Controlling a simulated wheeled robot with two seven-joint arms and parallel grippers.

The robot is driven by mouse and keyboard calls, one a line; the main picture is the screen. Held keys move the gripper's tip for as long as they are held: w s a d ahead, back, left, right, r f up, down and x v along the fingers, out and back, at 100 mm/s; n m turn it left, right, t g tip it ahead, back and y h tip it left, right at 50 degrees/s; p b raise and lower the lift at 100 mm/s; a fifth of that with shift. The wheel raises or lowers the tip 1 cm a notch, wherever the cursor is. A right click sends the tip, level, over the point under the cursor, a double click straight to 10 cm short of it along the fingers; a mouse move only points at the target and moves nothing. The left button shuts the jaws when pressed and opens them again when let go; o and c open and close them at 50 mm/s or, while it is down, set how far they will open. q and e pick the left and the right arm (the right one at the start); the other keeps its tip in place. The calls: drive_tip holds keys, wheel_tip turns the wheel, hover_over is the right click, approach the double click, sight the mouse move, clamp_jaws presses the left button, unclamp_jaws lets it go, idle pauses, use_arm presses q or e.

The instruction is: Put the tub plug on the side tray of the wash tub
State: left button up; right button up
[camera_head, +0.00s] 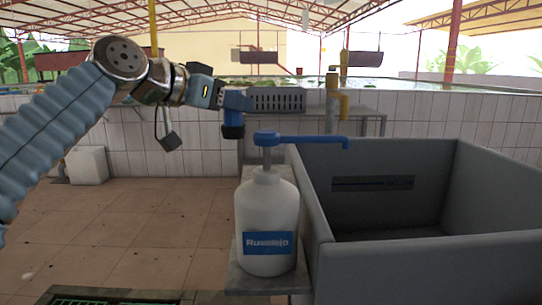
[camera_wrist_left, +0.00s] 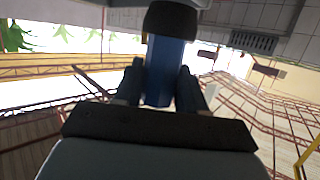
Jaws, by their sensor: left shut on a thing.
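My left gripper (camera_head: 221,97) is raised above the level of the tub rim, left of the tub and behind the pump bottle in the picture. It is shut on the tub plug (camera_head: 233,116), a blue piece with a dark lower end. In the left wrist view the plug (camera_wrist_left: 165,72) sits between the two dark fingers. The grey wash tub (camera_head: 326,215) stands at the right. A grey side tray (camera_head: 262,286) adjoins its left side, and the bottle covers much of it. The plug is in the air, apart from the tray. My right gripper is not in view.
A white pump bottle (camera_head: 267,225) with a blue pump head (camera_head: 300,140) stands on the side tray; its spout reaches over the tub rim. A yellow tap (camera_head: 338,100) and a grey slotted piece (camera_head: 276,101) are behind. A white block (camera_head: 87,165) stands by the tiled wall.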

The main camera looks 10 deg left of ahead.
use_arm(q)
drive_tip(key=shift+w+d+f+b, duration=0.45)
drive_tip(key=shift+w+d+f, duration=0.45)
drive_tip(key=shift+f, duration=0.75)
drive_tip(key=shift+w+d+f+b, duration=0.6)
drive_tip(key=shift+d+f, duration=0.4)
drive_tip(key=shift+f, duration=0.7)
drive_tip(key=shift+w+d+f+b, duration=0.35)
drive_tip(key=shift+w+d+f, duration=0.55)
drive_tip(key=shift+f, duration=0.75)
drive_tip(key=shift+f, duration=0.15)
drive_tip(key=o, duration=1.1)
drive_tip(key=b+v, duration=0.1)
drive_tip(key=v, duration=1.1)
